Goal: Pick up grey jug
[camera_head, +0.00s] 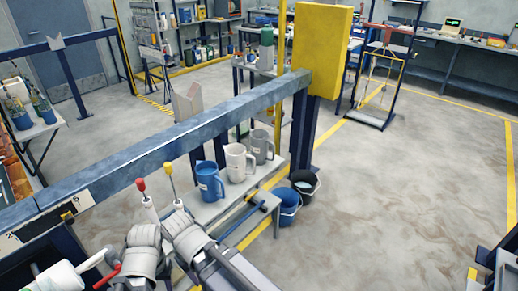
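The beam passes close above the jugs; the grey jug's body and handle show. I cannot make out the fingers of either gripper. Grey rounded parts crowd the bottom of the view, apart from the jugs, and I cannot tell whether they are mine.
A thick beam (170,147) crosses from lower left to a yellow block (321,48) on a dark post. A blue bucket (287,206) and a black bucket (304,183) stand right of the bench. Sticks with red and yellow knobs rise at lower left. The floor (400,195) at right is clear.

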